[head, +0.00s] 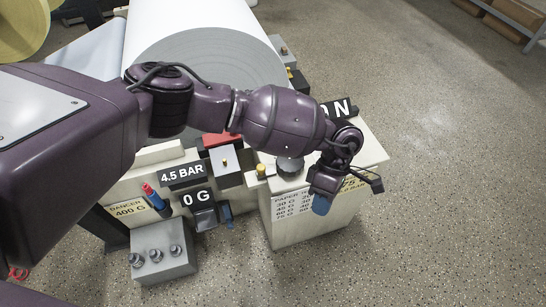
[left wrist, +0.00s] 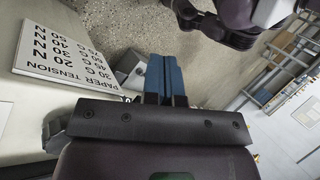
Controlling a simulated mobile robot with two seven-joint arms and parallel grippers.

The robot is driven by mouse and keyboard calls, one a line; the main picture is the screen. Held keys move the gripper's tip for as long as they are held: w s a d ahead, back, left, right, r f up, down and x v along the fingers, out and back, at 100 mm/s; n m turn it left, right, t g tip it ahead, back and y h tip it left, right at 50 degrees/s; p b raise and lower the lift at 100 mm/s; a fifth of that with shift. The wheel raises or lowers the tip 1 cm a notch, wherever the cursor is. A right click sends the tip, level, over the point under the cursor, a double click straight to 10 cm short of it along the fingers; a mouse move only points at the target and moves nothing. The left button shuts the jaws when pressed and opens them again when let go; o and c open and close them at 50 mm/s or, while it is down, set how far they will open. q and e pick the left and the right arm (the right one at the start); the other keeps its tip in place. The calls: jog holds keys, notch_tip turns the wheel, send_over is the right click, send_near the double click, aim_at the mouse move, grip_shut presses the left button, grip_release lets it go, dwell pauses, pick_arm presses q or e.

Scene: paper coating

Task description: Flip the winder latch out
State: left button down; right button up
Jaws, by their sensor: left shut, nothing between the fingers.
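The winder's large white paper roll (head: 215,68) lies at the top of the head view, its grey end facing me. My left arm crosses in front of it and hides part of the machine below. I cannot single out the winder latch with certainty; a red-topped block (head: 221,140) shows just under the roll, partly behind the arm. My left gripper (head: 321,205) points down in front of the cream cabinet (head: 295,233), right of the block. Its blue fingers also show in the left wrist view (left wrist: 165,76), shut together with nothing between them. My right gripper is out of view.
The cabinet carries a dark knob (head: 290,166), a yellow button (head: 262,171) and a paper tension chart, which also shows in the wrist view (left wrist: 75,50). A grey box with several knobs (head: 162,252) stands lower left. Open speckled floor (head: 440,130) lies to the right.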

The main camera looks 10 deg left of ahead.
aim_at(272, 168)
pick_arm(q)
jog(key=w+a+r+t+y, duration=0.1)
jog(key=w+a+y, duration=0.1)
jog(key=w, duration=0.2)
jog(key=w+a+r+m+t+y+b, duration=0.1)
jog(key=w+a+y, duration=0.1)
jog(key=w, duration=0.3)
jog(key=w+a+r+t+y+b, duration=0.1)
jog(key=w+a+r+t, duration=0.1)
jog(key=w+a, duration=0.2)
jog(key=shift+w+a+y, duration=0.2)
jog(key=shift+w+y, duration=0.2)
jog(key=shift+w, duration=0.15)
jog(key=shift+w+a+r, duration=0.15)
jog(key=shift+w+r, duration=0.05)
jog(key=shift+r, duration=0.05)
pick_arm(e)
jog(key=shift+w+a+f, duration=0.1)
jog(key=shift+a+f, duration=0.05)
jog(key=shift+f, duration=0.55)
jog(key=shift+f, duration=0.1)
